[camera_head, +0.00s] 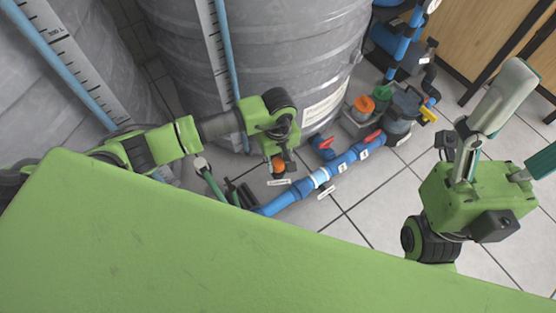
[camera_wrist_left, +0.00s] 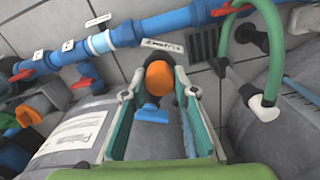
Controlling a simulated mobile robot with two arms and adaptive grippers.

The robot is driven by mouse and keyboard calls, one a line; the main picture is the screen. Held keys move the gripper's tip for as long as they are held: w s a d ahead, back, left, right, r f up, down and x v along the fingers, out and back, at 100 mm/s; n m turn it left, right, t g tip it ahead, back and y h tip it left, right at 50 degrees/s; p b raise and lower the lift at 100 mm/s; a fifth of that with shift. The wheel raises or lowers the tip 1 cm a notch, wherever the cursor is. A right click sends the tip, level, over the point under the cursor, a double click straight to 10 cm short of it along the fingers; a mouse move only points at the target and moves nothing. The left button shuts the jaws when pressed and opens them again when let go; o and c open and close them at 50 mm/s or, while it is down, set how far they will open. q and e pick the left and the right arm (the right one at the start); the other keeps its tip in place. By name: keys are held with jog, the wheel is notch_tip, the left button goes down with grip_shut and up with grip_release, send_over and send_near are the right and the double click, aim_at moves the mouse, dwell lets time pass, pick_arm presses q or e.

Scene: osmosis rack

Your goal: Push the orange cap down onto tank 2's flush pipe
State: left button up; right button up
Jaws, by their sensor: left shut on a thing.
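The orange cap (camera_head: 278,164) is between the fingertips of my left gripper (camera_head: 280,163), low beside the grey tank's base. In the left wrist view the orange cap (camera_wrist_left: 158,77) shows between the two pale fingers of the left gripper (camera_wrist_left: 162,88), which is shut on it. A dark pipe end (camera_wrist_left: 183,84) shows right by the cap, with a white label (camera_wrist_left: 161,45) just beyond. The cap and fingers hide how far the cap sits on the pipe. My right gripper (camera_head: 535,112) is at the right, fingers spread and empty, one cut by the picture edge.
A blue pipe (camera_head: 335,167) with red valve handles runs along the floor close to the left gripper. Grey tanks (camera_head: 275,50) stand behind. Orange and green caps (camera_head: 364,104) sit on fittings near a pump. A green hose (camera_wrist_left: 240,30) arches close by. Tiled floor is free at the centre right.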

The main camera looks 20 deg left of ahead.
pick_arm(q)
jog(key=o, duration=0.9)
notch_tip(320, 180, up, 12)
dwell(0.5)
